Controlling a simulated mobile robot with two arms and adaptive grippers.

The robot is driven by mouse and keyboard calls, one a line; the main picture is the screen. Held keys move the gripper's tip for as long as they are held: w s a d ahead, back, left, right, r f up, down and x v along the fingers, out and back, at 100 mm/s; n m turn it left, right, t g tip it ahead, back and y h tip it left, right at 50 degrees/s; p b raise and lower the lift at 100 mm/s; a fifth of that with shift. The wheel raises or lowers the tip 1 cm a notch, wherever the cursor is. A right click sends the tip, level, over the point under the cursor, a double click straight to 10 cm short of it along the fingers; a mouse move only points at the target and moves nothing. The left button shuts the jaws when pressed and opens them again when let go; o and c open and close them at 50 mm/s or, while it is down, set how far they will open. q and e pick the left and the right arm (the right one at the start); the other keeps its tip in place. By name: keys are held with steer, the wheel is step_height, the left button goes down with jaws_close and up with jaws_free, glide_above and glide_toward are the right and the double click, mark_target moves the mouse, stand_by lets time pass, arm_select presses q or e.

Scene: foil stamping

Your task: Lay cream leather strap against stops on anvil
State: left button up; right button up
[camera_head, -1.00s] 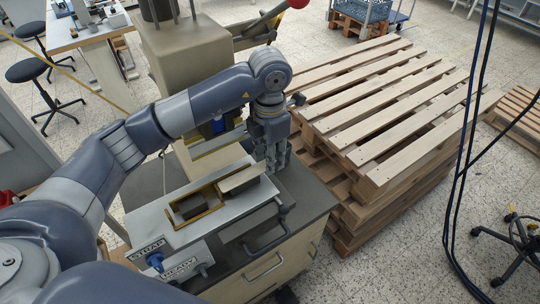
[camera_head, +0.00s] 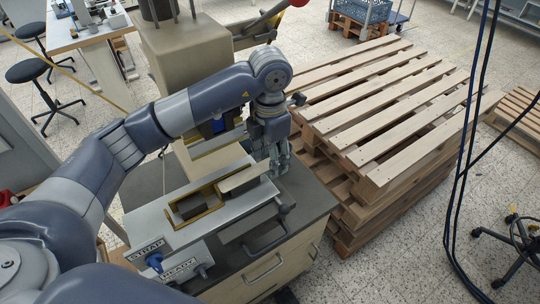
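My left gripper (camera_head: 277,168) points down beside the right end of the bench fixture, right of the press. Its fingertips are small and partly overlap, so their opening and any hold are unclear. A pale cream flat strip (camera_head: 240,179), which may be the leather strap, lies tilted at the right end of a brass-edged tray (camera_head: 207,214). A dark block (camera_head: 191,207) sits in the tray's left part. The beige press (camera_head: 190,55) stands behind; my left forearm hides part of it, and I cannot make out the anvil or its stops clearly. My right gripper is not in view.
Signs reading STRAP (camera_head: 150,250) and READY (camera_head: 181,268) stand at the cabinet's front left. Stacked wooden pallets (camera_head: 385,105) stand close to the right. Cables (camera_head: 466,160) hang at far right.

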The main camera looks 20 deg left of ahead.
arm_select(q)
steer(key=shift+r, duration=3.8)
steer(key=shift+f, duration=0.1)
